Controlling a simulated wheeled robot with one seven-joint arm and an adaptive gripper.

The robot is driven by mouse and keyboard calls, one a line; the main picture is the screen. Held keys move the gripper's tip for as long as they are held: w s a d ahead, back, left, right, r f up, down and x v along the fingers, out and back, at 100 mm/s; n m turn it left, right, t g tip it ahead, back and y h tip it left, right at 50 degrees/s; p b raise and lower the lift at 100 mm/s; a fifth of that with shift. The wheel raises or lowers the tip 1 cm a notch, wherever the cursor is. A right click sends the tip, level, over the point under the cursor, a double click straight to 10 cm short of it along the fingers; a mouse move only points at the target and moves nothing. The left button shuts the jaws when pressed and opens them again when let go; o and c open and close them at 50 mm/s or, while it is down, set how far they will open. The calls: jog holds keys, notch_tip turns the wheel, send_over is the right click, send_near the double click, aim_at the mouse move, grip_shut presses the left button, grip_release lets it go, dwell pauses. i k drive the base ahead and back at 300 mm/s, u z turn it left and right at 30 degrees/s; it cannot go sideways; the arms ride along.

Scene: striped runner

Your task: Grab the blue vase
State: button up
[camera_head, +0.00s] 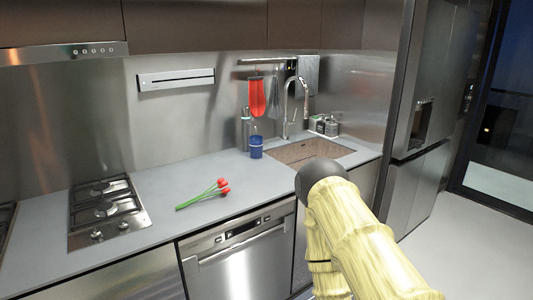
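A small blue vase (256,150), shaped like a short cup, stands upright on the grey counter (165,195), just left of the sink. Red flowers with green stems (205,193) lie flat on the counter in front of it and to the left. My arm reaches up from the lower right, in front of the counter's edge and the sink's near corner. My gripper itself cannot be made out in this view. Nothing hides the vase.
The sink (310,148) with a tall faucet lies right of the vase. A grey bottle (245,130) stands close behind the vase. A gas hob (105,212) is at the left. Small bottles stand behind the sink. Bare counter lies around the flowers.

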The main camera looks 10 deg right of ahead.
aim_at(255, 142)
jog(key=z, duration=1.4)
jog(key=i, duration=1)
jog(key=u, duration=1.15)
